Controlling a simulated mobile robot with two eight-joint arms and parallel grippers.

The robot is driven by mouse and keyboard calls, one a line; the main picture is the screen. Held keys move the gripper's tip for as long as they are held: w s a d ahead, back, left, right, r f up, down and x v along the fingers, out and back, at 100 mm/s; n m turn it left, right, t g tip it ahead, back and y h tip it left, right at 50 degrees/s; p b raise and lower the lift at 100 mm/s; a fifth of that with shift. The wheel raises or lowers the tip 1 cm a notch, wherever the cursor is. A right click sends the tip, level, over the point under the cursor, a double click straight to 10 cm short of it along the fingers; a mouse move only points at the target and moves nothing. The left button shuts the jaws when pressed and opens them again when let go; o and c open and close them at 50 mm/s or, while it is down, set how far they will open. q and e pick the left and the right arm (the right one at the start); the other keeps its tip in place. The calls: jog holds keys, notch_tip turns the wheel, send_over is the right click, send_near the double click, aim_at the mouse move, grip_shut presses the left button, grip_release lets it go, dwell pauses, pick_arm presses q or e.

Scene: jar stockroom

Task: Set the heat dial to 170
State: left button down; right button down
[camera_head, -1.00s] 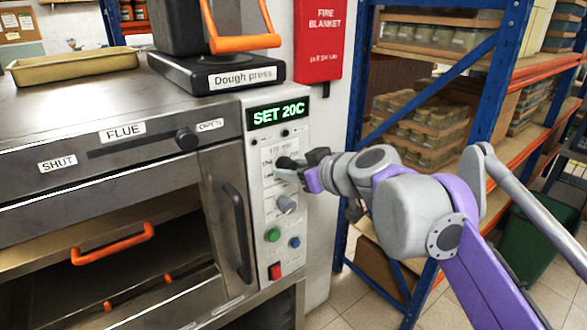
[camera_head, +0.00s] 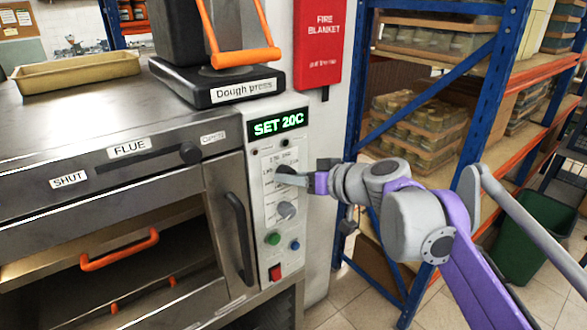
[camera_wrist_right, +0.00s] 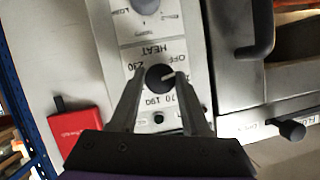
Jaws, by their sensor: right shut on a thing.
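The heat dial (camera_wrist_right: 158,77) is a dark round knob with a pale pointer line, printed HEAT, OFF, 230 and 190 around it, other numbers partly hidden by a finger. In the wrist view the pointer line is toward the OFF side. My right gripper (camera_head: 293,178) is shut on the dial, one finger on each side; its fingers cover part of the dial's scale. The green display (camera_head: 277,123) above reads SET 20C. My left gripper is not in view.
Below the dial on the oven's panel are a grey knob (camera_head: 287,210), a green button (camera_head: 272,238), a blue button (camera_head: 295,244) and a red switch (camera_head: 275,272). The dough press (camera_head: 220,85) stands on top. A blue rack (camera_head: 485,100) stands right of the panel.

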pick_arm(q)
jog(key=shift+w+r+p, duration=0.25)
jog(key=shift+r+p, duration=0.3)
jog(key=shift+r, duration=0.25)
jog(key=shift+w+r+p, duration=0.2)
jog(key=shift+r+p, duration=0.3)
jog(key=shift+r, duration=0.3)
pick_arm(e)
jog(key=shift+w+d+f+m+y, duration=0.1)
jog(key=shift+m+y, duration=0.9)
jog(key=shift+m, duration=1)
jog(key=shift+s+f+m+y, duration=0.1)
jog(key=shift+m+y, duration=0.9)
jog(key=shift+m, duration=1)
jog(key=shift+w+d+f+m+y, duration=0.1)
jog(key=shift+m+y, duration=0.9)
jog(key=shift+m, duration=1)
jog(key=shift+c, duration=1.8)
grip_release()
jog(key=shift+a, duration=0.1)
